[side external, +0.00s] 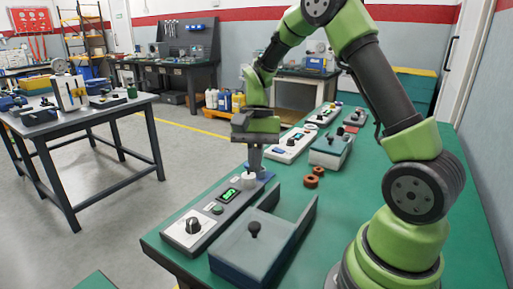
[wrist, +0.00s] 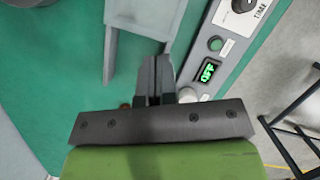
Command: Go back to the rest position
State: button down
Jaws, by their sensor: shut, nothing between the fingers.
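My gripper (side external: 254,163) is shut and empty. In the side external view it points down just above the far end of a grey control box, close to a white knob (side external: 249,181); whether it touches the knob I cannot tell. The control box (side external: 203,222) has a dial, a green button and a lit green display. In the wrist view my gripper (wrist: 157,62) shows with its fingers together, beside the white knob (wrist: 187,95) and the control box (wrist: 201,82).
A grey tray-like fixture (side external: 240,246) with a black knob stands beside the control box. Brown rings (side external: 312,181), a lidded grey box (side external: 329,149) and a second panel (side external: 292,145) stand farther along the green bench (side external: 352,200). A separate table (side external: 80,114) is at left.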

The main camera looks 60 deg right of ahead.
jog(key=s+a+r+n+t+h, duration=0.1)
jog(key=s+a+r+n+t, duration=0.15)
jog(key=r, duration=0.35)
jog(key=s+a+r+n+t, duration=0.1)
jog(key=s+a+r+n, duration=0.15)
jog(key=r, duration=0.35)
jog(key=s+a+r+n+t, duration=0.2)
jog(key=s+a+n+t, duration=0.1)
jog(key=s, duration=0.6)
jog(key=shift+a+r+n+t, duration=0.3)
jog(key=shift+a+t, duration=0.45)
jog(key=shift+t, duration=0.3)
